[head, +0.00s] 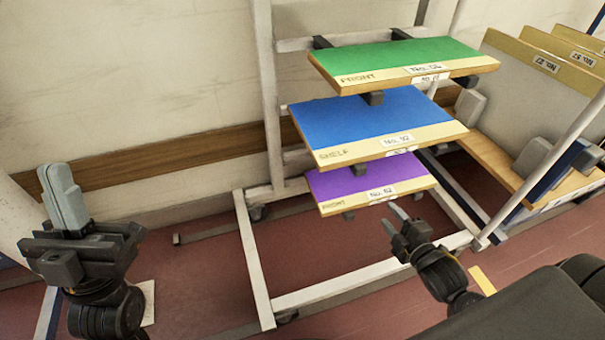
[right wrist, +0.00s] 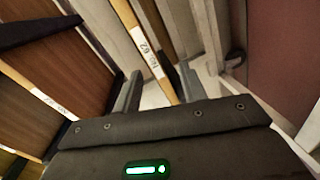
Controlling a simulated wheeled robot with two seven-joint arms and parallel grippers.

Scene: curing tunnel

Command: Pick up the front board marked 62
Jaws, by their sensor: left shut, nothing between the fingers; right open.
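The purple board (head: 345,183), marked FRONT and No. 62 on its pale edge, lies flat on the lowest arms of the rack. In the right wrist view its pale edge with the No. 62 label (right wrist: 152,62) runs between the fingers, seen side-on. My right gripper (head: 391,217) is open just in front of that edge, near its label. The fingers (right wrist: 160,86) stand on either side of the edge; I cannot tell whether they touch it. My left gripper (head: 64,197) is shut and empty at the far left, away from the rack.
A blue board (head: 370,122) marked SHELF and a green board (head: 400,60) marked FRONT lie above the purple one. A white rack frame (head: 256,262) surrounds the floor below. More upright boards (head: 545,85) stand at the right. Open floor lies at left.

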